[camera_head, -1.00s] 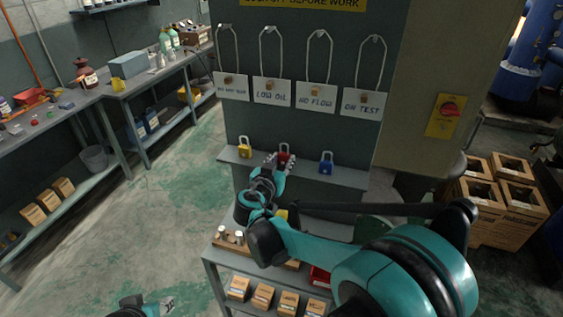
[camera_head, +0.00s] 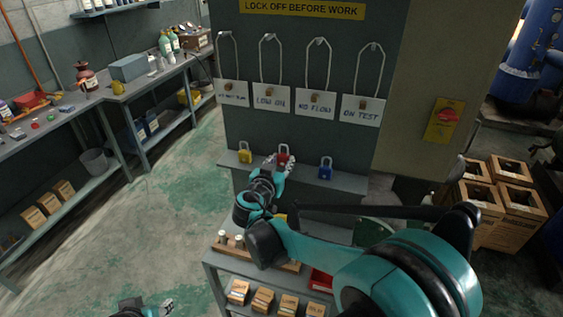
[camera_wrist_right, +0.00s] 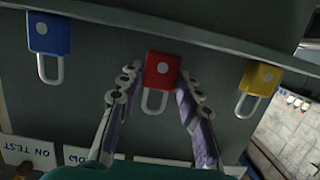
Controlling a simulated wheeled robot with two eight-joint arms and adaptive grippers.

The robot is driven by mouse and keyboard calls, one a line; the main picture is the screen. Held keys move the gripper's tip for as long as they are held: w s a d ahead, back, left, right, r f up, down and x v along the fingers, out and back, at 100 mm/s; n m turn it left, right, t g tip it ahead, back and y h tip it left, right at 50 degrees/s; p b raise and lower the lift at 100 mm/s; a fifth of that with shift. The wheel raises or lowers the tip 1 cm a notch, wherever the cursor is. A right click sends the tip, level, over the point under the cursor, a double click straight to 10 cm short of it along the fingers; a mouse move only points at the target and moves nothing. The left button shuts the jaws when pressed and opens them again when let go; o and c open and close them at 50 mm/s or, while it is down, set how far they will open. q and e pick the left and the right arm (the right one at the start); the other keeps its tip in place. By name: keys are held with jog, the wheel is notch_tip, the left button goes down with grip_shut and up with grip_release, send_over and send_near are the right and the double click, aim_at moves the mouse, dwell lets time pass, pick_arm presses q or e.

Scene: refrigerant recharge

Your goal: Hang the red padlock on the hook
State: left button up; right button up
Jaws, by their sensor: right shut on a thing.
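The red padlock (camera_head: 283,154) is at the panel's narrow ledge, between the yellow padlock (camera_head: 245,153) and the blue padlock (camera_head: 325,169). My right gripper (camera_head: 279,163) is shut on it. The right wrist view, upside down, shows the red padlock (camera_wrist_right: 161,72) between the two fingers (camera_wrist_right: 155,90), its shackle free. It seems slightly raised against its neighbours; any gap under it is hidden. Several hooks, one of them the third (camera_head: 319,42), sit high on the panel, each with a wire loop and tag. My left gripper (camera_head: 166,306) is low at left, its jaw state unclear.
Lettered tags such as the ON TEST tag (camera_head: 361,109) hang above the ledge (camera_head: 303,180). A small shelf unit (camera_head: 222,264) with boxes stands below my right arm. Floor at left is open.

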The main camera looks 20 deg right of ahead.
jog(key=f+v, duration=0.1)
jog(key=v, duration=0.7)
jog(key=shift+s+a+f, duration=0.15)
jog(key=shift+s+f, duration=0.1)
jog(key=shift+f, duration=0.05)
dwell(0.4)
